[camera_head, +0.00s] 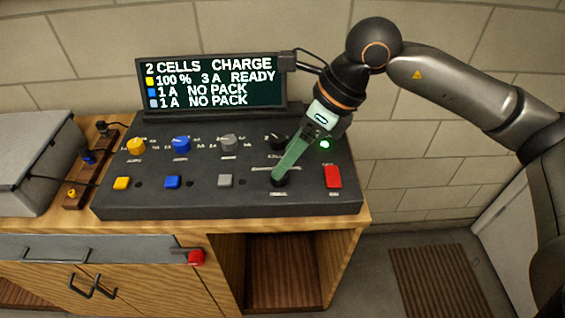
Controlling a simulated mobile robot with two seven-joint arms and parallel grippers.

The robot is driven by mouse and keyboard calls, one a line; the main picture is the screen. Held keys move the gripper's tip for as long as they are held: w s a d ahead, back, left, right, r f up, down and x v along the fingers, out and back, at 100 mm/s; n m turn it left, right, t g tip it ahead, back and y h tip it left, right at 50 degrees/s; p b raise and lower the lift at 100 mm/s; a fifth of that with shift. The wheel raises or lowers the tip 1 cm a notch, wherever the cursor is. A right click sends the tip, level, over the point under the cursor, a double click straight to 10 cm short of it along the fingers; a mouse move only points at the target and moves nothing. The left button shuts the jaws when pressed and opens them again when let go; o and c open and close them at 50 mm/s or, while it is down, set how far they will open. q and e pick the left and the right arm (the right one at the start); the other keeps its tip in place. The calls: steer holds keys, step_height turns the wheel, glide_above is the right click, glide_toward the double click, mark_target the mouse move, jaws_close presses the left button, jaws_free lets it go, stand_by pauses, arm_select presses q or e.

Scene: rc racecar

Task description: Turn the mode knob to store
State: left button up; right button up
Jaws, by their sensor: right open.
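The charger panel (230,207) is a dark sloped box on the wooden bench, and its screen (210,82) reads "2 CELLS CHARGE". Two black knobs sit at its right side: an upper one (276,138) and a lower one (279,183). Their labels are too small to read, so I cannot tell which is the mode knob. My right gripper (279,174) reaches down from the upper right with its green fingers open. The fingertips are at the lower black knob and partly cover it; contact cannot be told. My left gripper is out of view.
Yellow (136,146), blue (181,144) and grey (228,142) knobs stand left of the black ones, with matching square buttons below. A red button (333,177) is close right of my fingertips. A grey case (35,160) stands at the left.

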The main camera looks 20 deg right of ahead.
steer(key=w+d+t+h, duration=0.1)
steer(key=w+d+h, duration=0.1)
steer(key=d, duration=0.2)
steer(key=x, duration=0.7)
steer(key=p+x, duration=0.1)
steer(key=x, duration=0.3)
steer(key=shift+w+a, duration=0.3)
steer(key=shift+a, duration=0.1)
jaws_close()
